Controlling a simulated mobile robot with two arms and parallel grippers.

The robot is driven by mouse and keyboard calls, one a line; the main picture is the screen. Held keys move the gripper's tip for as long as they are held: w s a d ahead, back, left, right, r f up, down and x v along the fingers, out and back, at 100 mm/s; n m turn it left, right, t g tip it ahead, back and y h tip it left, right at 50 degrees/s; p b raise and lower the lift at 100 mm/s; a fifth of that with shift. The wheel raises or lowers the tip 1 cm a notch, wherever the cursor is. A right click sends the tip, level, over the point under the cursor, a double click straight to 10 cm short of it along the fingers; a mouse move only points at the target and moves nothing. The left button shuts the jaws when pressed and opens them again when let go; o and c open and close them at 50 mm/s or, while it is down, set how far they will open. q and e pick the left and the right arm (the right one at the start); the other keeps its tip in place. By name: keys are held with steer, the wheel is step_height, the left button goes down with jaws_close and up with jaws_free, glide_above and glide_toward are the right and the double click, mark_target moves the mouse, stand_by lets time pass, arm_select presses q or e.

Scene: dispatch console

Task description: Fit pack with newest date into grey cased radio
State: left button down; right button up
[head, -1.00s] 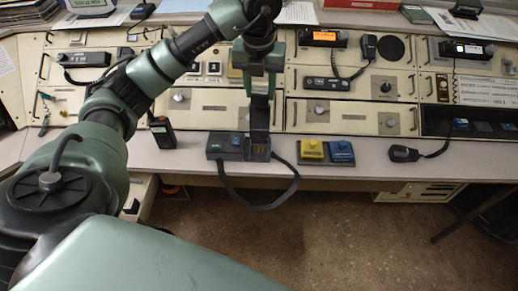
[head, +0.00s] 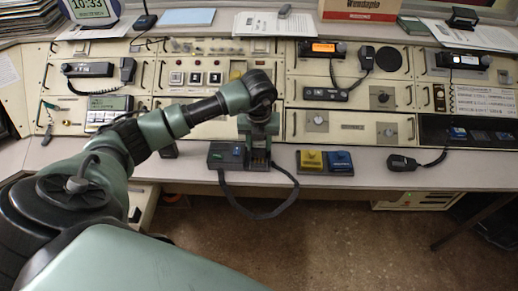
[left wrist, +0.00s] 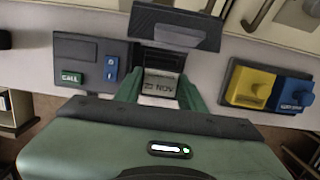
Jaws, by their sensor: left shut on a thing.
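The grey cased radio (head: 226,150) sits on the desk's front ledge with a black strap looping over the edge. In the left wrist view the radio (left wrist: 92,50) shows a green CALL button and a blue switch, and a dark raised flap (left wrist: 175,25) stands behind its bay. My left gripper (head: 258,146) is at the right part of the radio. It is shut on a pack (left wrist: 160,88) whose pale label seems to read 20 NOV. The pack is over or in the bay; its depth is hidden. My right gripper is not in view.
A yellow pack (head: 311,160) and a blue pack (head: 340,162) sit on a dark base just right of the radio. A hand microphone (head: 403,163) lies farther right. Console panels rise behind.

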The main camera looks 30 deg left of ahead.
mark_target(259, 146)
arm_select(q)
step_height(259, 146, down, 3)
steer(key=shift+f, duration=0.1)
steer(key=shift+f, duration=0.1)
steer(key=c, duration=1.1)
jaws_free()
steer(key=shift+r, duration=0.6)
steer(key=r, duration=0.3)
steer(key=s+r+b, duration=0.1)
steer(key=r, duration=0.3)
steer(key=d+r, duration=0.1)
steer(key=r, duration=0.3)
steer(key=shift+s+b, duration=0.3)
steer(key=shift+d, duration=0.1)
